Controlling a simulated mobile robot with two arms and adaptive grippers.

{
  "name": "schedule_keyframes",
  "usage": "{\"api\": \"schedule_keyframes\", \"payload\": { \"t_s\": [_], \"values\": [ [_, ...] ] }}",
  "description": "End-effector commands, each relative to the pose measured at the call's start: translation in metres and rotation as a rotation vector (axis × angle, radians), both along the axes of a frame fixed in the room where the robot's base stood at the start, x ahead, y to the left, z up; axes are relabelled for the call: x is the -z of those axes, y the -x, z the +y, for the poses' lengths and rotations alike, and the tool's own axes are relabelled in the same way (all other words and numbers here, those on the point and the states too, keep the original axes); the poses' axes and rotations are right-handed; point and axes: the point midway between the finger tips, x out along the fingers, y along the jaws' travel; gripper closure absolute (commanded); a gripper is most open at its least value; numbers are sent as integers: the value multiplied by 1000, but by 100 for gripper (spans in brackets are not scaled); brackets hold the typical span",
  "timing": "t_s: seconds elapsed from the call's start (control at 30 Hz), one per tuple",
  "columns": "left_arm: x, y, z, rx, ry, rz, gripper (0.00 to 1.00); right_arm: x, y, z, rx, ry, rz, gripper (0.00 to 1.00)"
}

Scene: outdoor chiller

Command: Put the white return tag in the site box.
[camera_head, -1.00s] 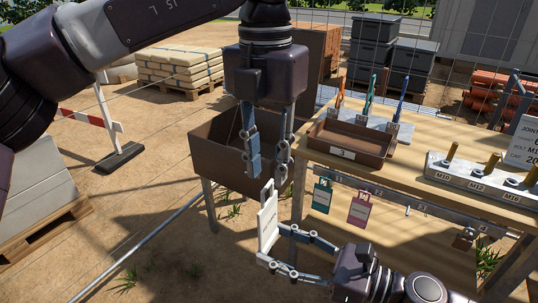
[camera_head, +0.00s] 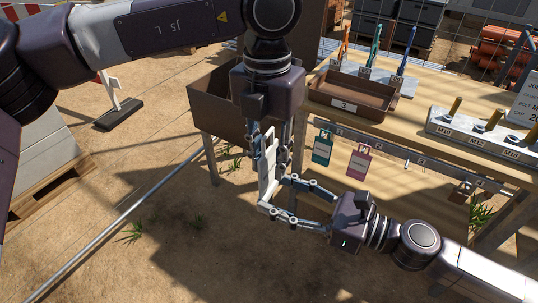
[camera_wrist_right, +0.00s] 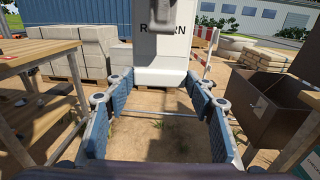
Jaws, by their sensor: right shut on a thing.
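The white return tag (camera_head: 266,172) is upright in my right gripper (camera_head: 277,198), whose fingers hold its lower end. In the right wrist view the tag (camera_wrist_right: 160,48) shows part of the word RETURN, with a grey part in front of its middle letters. My left gripper (camera_head: 268,145) points down at the tag's upper part, its fingers apart on either side of it. Whether they touch it is hard to see. The brown open box (camera_head: 208,105) on legs stands behind and left of my left gripper. It also shows in the right wrist view (camera_wrist_right: 252,112).
A wooden table (camera_head: 410,125) on the right bears a brown tray (camera_head: 345,110) marked 3 and a bolt block (camera_head: 475,135). A teal tag (camera_head: 322,148) and a pink tag (camera_head: 359,163) hang from its front rail. Open sandy ground lies at the front left.

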Motion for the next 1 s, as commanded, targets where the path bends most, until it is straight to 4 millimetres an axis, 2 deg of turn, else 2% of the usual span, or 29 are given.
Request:
{"api": "schedule_keyframes", "payload": {
  "t_s": [0.03, 0.2, 0.4, 0.43, 0.6, 1.0],
  "values": [
    [0, 0, 0, 0, 0, 0, 80, 0, 0, 0, 0, 0, 0, 100],
    [0, 0, 0, 0, 0, 0, 98, 0, 0, 0, 0, 0, 0, 100],
    [-1, 1, -1, 2, 2, 0, 100, 0, 0, 0, 0, 0, 0, 100],
    [-1, 1, -1, 2, 2, 0, 100, 0, 0, 0, 0, 0, 0, 47],
    [-1, 0, -1, 2, 1, 0, 100, 0, 0, 0, 0, 0, 0, 30],
    [-1, 0, 0, 1, 0, 0, 100, 1, 2, -4, 0, 0, 3, 30]
  ]
}}
